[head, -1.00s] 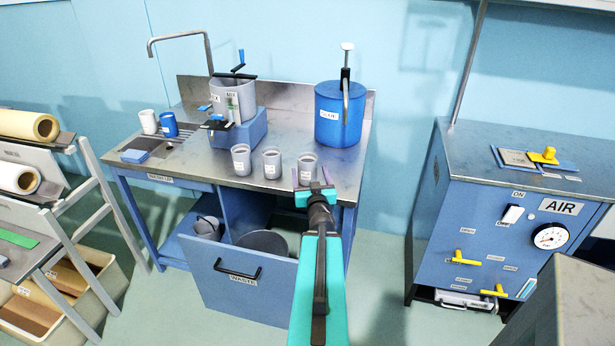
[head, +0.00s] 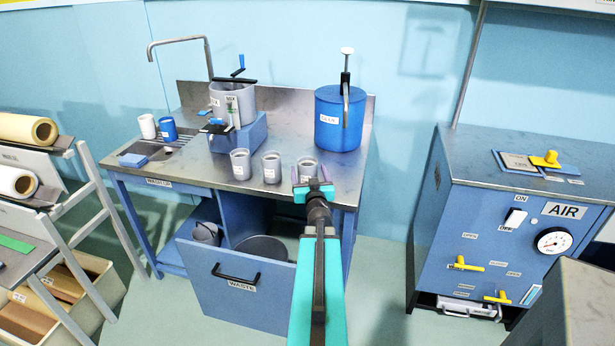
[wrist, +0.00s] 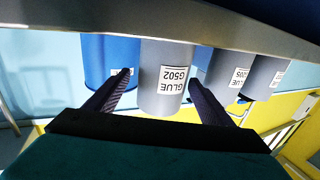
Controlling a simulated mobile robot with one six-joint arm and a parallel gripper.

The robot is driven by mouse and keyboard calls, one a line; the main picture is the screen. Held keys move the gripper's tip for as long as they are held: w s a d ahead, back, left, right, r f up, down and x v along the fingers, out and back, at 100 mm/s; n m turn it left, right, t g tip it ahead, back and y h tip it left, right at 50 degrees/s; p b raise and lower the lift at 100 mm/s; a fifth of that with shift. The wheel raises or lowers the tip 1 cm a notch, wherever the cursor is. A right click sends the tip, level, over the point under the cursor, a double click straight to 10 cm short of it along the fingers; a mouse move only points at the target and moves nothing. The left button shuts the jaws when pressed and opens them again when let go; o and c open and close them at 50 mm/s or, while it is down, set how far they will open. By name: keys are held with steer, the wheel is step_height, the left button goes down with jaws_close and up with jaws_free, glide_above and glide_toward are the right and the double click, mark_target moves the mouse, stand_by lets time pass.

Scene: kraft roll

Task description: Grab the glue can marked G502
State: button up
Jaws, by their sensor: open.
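The glue can marked G502 (wrist: 165,80) is a grey can with a white label, seen upside down in the wrist view. In the head view it is the rightmost of three grey cans (head: 307,164), standing near the front edge of the steel counter. My gripper (head: 313,190) is open just in front of it. In the wrist view the fingers (wrist: 162,85) show on either side of the can, with gaps between. The counter edge (wrist: 210,30) hides the can's base. Two similar cans stand beside it, one (head: 272,167) nearer and one (head: 240,164) farther left.
A blue glue pot (head: 327,125) stands behind the G502 can. A grey mixing pot (head: 228,105) is at the counter's back. An open waste drawer (head: 235,287) juts out below the counter. A blue air cabinet (head: 480,220) stands to the right.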

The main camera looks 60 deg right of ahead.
mark_target(306, 164)
steer(key=shift+p+x, duration=0.5)
steer(key=shift+x, duration=2.1)
steer(key=shift+w+a, duration=0.1)
steer(key=shift+r, duration=0.1)
steer(key=c, duration=1.3)
